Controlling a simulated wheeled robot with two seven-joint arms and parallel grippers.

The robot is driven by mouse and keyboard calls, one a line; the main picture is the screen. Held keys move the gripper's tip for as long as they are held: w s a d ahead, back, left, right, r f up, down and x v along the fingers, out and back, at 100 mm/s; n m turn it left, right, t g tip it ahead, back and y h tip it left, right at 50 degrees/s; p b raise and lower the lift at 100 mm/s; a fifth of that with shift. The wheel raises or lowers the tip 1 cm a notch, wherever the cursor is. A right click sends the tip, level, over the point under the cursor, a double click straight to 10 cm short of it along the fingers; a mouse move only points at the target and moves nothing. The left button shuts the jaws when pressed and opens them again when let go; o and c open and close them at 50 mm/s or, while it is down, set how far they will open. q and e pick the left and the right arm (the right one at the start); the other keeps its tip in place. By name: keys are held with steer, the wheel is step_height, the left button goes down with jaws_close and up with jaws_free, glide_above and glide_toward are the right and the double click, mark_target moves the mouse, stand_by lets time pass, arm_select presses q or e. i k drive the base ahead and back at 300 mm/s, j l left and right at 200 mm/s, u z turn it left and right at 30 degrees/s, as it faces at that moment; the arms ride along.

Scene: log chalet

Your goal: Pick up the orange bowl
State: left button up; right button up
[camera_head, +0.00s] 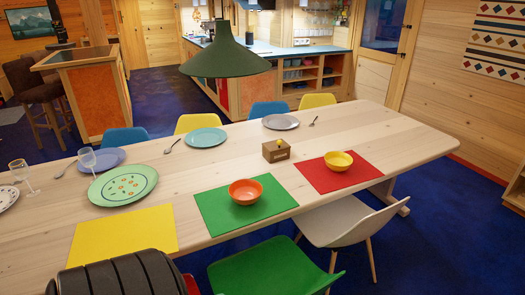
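The orange bowl (245,192) stands upright on the green placemat (270,206), near the front edge of the long wooden table. It looks empty, and nothing touches its sides. Neither of my grippers shows in the head view.
The yellow bowl (338,161) stands on the red placemat (366,174) to the right. A small wooden box (276,152) sits behind the bowls. A green lamp (224,55) hangs above the table. Green (270,270) and white (345,223) chairs stand at the front edge.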

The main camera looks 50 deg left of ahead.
mark_target(244, 192)
steer(key=u, duration=1.4)
